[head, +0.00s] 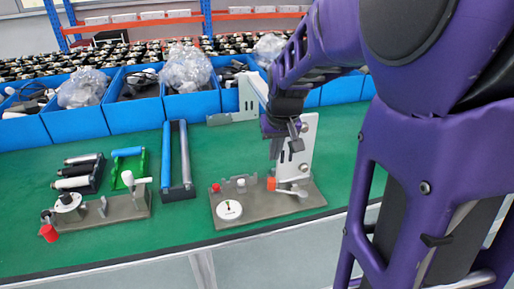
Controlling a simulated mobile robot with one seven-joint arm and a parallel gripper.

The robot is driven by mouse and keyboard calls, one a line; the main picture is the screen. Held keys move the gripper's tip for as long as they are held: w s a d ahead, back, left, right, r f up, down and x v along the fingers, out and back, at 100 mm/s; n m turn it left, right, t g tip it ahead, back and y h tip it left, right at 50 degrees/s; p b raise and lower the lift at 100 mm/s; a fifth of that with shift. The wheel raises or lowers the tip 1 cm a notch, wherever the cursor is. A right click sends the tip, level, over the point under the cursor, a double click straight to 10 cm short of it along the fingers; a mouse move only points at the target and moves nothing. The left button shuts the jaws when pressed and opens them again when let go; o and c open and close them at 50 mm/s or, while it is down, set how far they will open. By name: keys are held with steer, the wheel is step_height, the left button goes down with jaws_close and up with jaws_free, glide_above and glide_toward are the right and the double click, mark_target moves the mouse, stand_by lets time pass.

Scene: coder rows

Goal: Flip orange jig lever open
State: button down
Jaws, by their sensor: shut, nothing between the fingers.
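An orange lever tip (271,184) shows on the right-hand metal jig (236,222), at the foot of a white upright plate. A light metal arm lies low beside it, to its right. My gripper (289,154) is shut and empty, pointing down, a little above and right of the orange tip and in front of the white plate. A gap shows between the fingers and the lever. My wrist and forearm hide part of the plate.
A second jig (120,210) with a red-orange knob (49,233) stands at left. Rollers in black frames (178,194) and a green holder (124,170) lie on the green bench (170,240). Blue bins (131,116) line the back. The bench front between the jigs is clear.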

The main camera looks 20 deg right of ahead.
stand_by(0.3)
steer(key=b+x, duration=0.1)
steer(key=x, duration=0.9)
steer(key=shift+b, duration=0.35)
